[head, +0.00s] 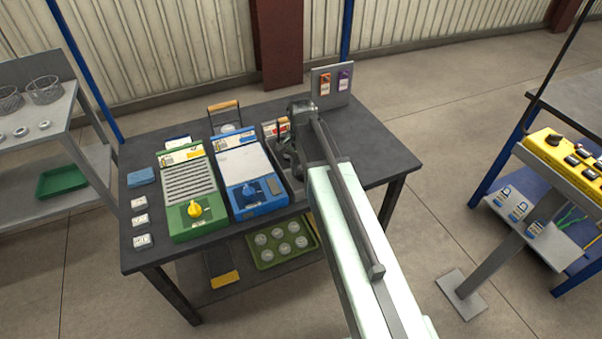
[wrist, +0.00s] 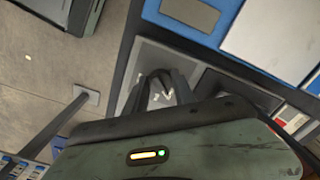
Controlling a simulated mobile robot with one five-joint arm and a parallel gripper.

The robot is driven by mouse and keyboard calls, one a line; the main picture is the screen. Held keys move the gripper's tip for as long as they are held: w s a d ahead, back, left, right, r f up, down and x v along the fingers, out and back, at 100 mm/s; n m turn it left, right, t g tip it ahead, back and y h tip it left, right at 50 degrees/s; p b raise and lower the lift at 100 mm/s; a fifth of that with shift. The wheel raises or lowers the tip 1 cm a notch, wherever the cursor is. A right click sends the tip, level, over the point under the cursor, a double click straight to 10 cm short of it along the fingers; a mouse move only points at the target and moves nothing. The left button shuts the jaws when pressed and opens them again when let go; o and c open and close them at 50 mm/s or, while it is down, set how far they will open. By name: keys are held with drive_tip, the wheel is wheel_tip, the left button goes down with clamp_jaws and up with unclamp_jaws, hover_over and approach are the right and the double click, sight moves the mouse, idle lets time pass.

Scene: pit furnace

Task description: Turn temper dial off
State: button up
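Two units with dials stand on the dark workbench (head: 345,135). The green unit (head: 180,165) has a yellow dial (head: 194,209) at its front. The blue unit (head: 262,208) has a blue dial (head: 249,190) at its front. The labels are too small to tell which dial is the temper dial. My gripper (head: 287,160) is right of the blue unit, apart from both dials. In the wrist view my gripper (wrist: 162,92) hangs over a grey tray (wrist: 143,58); the blue unit (wrist: 225,12) lies beyond. Its finger gap is unclear.
A panel (head: 324,98) with orange and purple tags stands at the bench's back right. A wire-handled item (head: 226,120) is behind the blue unit. Small white blocks (head: 140,220) and a blue block (head: 141,177) lie at left. A yellow control box (head: 562,150) is far right.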

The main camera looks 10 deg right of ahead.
clamp_jaws()
drive_tip(key=shift+n, duration=0.3)
drive_tip(key=n, duration=0.3)
drive_tip(key=shift+s+n, duration=0.1)
drive_tip(key=shift+n, duration=2.1)
drive_tip(key=o, duration=0.7)
unclamp_jaws()
